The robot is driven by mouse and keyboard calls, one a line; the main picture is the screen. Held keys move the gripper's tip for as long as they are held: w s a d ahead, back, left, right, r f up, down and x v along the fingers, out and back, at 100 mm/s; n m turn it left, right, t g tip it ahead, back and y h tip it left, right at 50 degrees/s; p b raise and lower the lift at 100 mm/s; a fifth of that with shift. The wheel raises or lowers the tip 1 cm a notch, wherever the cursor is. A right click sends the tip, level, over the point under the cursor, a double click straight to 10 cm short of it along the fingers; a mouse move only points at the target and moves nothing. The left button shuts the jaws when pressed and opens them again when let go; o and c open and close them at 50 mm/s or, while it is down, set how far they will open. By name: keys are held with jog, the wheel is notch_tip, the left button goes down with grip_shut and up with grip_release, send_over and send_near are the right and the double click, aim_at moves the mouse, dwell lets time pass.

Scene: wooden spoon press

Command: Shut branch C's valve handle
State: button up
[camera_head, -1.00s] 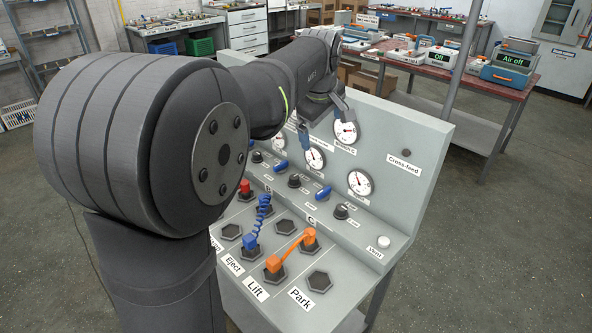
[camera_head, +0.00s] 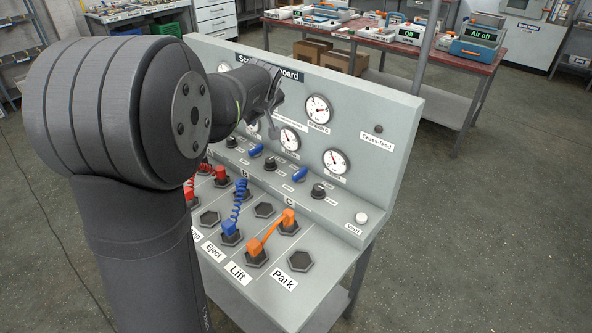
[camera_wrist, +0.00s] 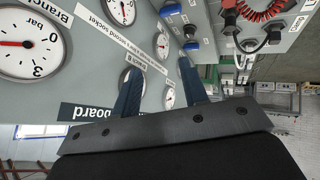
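The branch C gauge (camera_head: 318,108) is on the upright panel (camera_head: 350,110). A blue valve handle (camera_head: 300,175) sits on the sloped ledge below, above the area marked C, and lies slanted. A second blue handle (camera_head: 256,150) is further left; which branch each serves is hard to read. My gripper (camera_head: 272,105) is in front of the panel, left of the branch C gauge and above the handles, touching neither. In the wrist view my gripper (camera_wrist: 160,66) is open, with nothing between its two blue fingers. Blue knobs (camera_wrist: 192,45) show beyond the fingertips.
Black knobs (camera_head: 318,192) sit beside the handles. A white Vent button (camera_head: 361,217) is at the ledge's right end. An orange link (camera_head: 270,232), a blue coiled cord (camera_head: 238,203) and red plugs (camera_head: 221,175) stand on the lower deck. The Park socket (camera_head: 301,261) is empty.

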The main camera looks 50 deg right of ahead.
jog(key=w+f+m+t+h, duration=0.1)
jog(key=w+f+m+h, duration=0.2)
jog(key=w+f+m, duration=0.25)
jog(key=m+g+h, duration=0.5)
jog(key=m+g, duration=0.2)
jog(key=m, duration=0.3)
send_near(298, 172)
jog(key=x, duration=1.1)
jog(key=shift+m, duration=0.25)
grip_shut()
